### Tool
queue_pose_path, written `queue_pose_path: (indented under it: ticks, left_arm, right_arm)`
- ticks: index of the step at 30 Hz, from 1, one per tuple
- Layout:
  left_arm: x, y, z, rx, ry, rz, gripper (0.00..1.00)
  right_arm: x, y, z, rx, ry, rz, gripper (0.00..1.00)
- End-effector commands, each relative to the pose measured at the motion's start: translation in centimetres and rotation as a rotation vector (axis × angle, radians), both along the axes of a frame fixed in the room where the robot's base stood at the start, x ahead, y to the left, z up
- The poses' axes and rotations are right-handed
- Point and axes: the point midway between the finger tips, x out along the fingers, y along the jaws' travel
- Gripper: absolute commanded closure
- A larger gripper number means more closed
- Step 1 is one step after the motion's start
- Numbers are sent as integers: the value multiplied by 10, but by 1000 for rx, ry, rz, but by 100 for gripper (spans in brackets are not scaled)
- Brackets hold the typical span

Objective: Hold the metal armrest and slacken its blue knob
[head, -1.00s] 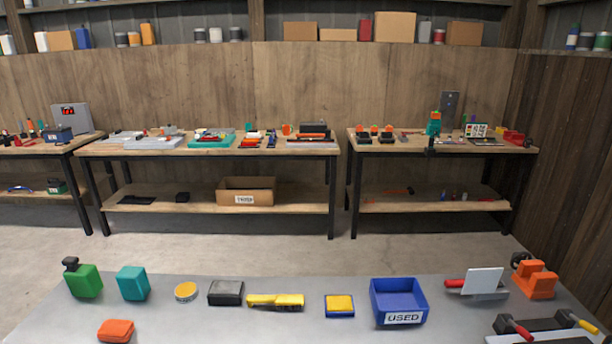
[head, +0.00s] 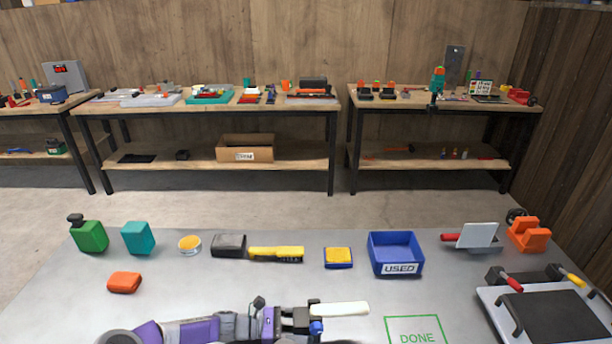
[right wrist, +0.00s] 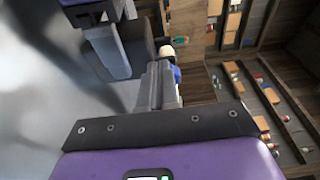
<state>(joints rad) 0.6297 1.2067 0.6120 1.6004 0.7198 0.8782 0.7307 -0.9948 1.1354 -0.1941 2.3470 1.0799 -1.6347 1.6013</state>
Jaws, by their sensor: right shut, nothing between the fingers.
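A pale bar (head: 340,308), which looks like the armrest, is low in the head view, with a blue knob (head: 317,327) at its left end. A purple and grey arm reaches to it from the left, ending in dark gripper parts (head: 288,320). These crowd the bar's left end; whether left jaws grip it is hidden. In the right wrist view my right gripper (right wrist: 165,85) is shut and empty. Just beyond its fingers show a bit of the blue knob (right wrist: 177,73) and a pale rounded end (right wrist: 166,50). Contact cannot be told.
The grey table holds a blue USED bin (head: 397,254), a yellow tool (head: 276,254), a green DONE outline (head: 414,331) and an orange block (head: 124,282). A dark panel with handles (head: 548,315) is at right. The table's middle is mostly clear.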

Motion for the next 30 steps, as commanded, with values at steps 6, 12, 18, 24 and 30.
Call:
queue_pose_path:
  ticks: [6,12,18,24,30]
  left_arm:
    - [1,0,0,3,-1,3,56]
    - [1,0,0,3,-2,3,56]
    - [1,0,0,3,-2,3,56]
    - [1,0,0,3,-2,3,56]
    - [1,0,0,3,-2,3,56]
  right_arm:
    - [-27,-1,0,-1,0,4,100]
    - [-42,-2,0,1,-1,3,100]
    - [-43,-2,0,1,-1,3,100]
    - [-43,-2,0,1,-1,3,100]
    - [-41,0,-1,13,12,3,79]
